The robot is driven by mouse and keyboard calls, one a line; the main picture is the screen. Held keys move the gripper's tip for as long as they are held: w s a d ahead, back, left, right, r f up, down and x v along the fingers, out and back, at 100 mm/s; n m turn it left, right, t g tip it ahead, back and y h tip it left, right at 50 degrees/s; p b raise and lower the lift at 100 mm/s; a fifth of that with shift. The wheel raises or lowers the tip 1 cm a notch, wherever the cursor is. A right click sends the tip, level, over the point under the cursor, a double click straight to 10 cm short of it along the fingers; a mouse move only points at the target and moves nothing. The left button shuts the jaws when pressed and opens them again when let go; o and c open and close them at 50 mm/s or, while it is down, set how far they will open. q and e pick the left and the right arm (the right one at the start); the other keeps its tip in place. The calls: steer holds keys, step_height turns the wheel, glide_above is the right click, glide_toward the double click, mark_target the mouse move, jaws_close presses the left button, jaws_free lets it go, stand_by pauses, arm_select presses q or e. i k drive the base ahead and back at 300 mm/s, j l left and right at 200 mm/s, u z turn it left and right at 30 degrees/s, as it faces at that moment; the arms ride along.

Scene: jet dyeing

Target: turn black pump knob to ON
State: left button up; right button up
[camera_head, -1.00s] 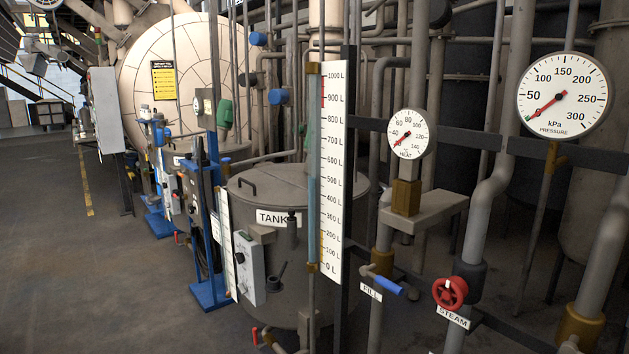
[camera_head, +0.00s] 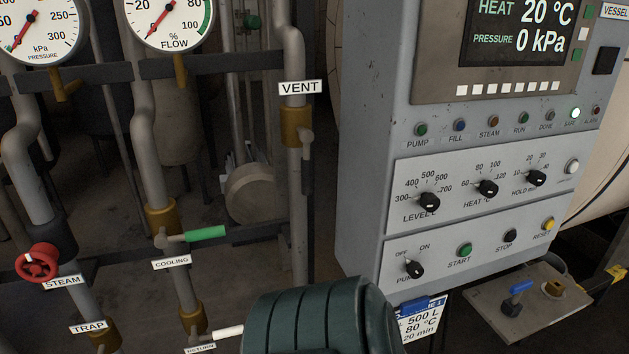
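The black pump knob (camera_head: 414,269) is at the lower left of the grey control panel (camera_head: 372,160), on the lowest white strip. OFF and ON are printed above it, and its label below is partly covered. Its pointer appears turned to the upper left, toward OFF. Neither of my grippers is in view, and nothing touches the knob.
The green START button (camera_head: 464,250) and black STOP button (camera_head: 510,236) are right of the knob. A dark green ribbed cylinder (camera_head: 315,318) stands at the bottom, left of the panel. Pipes with a red STEAM wheel (camera_head: 37,263) and green COOLING handle (camera_head: 205,234) are at left.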

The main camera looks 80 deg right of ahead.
mark_target(415, 269)
steer(key=j+z, duration=0.15)
steer(key=z, duration=3.5)
